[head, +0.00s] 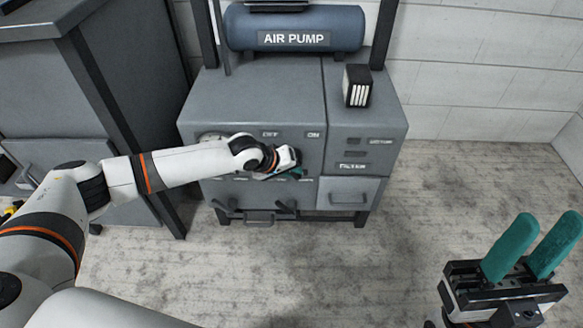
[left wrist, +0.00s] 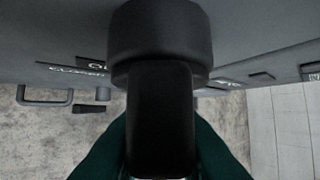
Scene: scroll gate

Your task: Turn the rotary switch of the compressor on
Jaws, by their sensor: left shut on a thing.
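The compressor (head: 250,95) is a grey cabinet with a dark blue "AIR PUMP" tank (head: 308,30) on top. OFF and ON labels show on its front. The rotary switch (left wrist: 158,45), a black round base with a bar handle, fills the middle of the left wrist view. In the head view my left wrist hides the switch. My left gripper (head: 290,174) is at the cabinet front, its green fingers on both sides of the handle and shut on it. My right gripper (head: 520,255) is open and empty at the lower right, its green fingers apart.
A black box with white stripes (head: 357,86) stands on the cabinet's right part. A filter drawer (head: 349,194) and several dark handles are low on the front. A dark grey cabinet (head: 95,90) stands at left. The floor at right is clear.

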